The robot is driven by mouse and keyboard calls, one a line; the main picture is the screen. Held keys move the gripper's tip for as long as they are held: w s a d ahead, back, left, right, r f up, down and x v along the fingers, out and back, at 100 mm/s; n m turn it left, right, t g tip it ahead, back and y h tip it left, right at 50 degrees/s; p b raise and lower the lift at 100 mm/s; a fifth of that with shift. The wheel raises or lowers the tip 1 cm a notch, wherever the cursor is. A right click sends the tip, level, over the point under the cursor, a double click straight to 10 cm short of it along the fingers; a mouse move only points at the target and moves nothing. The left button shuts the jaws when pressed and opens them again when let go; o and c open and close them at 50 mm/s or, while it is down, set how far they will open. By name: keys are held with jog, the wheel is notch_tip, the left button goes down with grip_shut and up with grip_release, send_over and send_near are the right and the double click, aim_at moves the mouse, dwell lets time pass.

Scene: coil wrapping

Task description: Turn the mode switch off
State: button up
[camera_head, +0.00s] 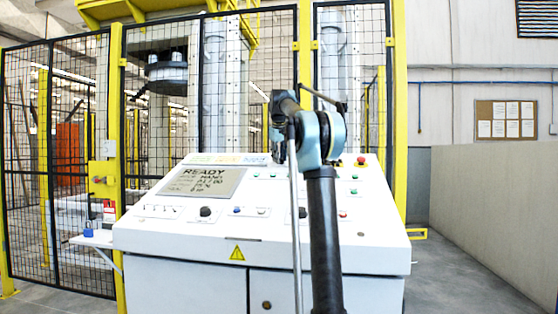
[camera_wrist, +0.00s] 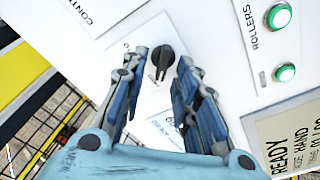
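A black rotary switch (camera_wrist: 163,56) on a white plate shows in the wrist view, between the tips of my gripper (camera_wrist: 161,64). I take it to be the mode switch; its own lettering is too small or covered to read. The fingers are open on either side of the knob, with a visible gap to each. In the head view my gripper (camera_head: 280,150) is over the upper part of the white console (camera_head: 190,247), right of the screen (camera_head: 203,183), and hides the switch. The screen reads READY and a mode line that says HAND.
Two green lit buttons (camera_wrist: 279,16) labelled ROLLERS lie right of my fingers in the wrist view. A red emergency button (camera_head: 361,160) and other knobs (camera_head: 205,211) are on the console. A yellow-posted mesh fence (camera_head: 60,150) stands behind it. Floor at right is clear.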

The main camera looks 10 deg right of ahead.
grip_shut()
jog(key=shift+m, duration=0.4)
jog(key=m, duration=0.3)
jog(key=shift+d, duration=0.15)
jog(key=shift+d+m+h, duration=0.2)
jog(key=shift+m+h, duration=0.2)
jog(key=shift+m, duration=2.1)
grip_release()
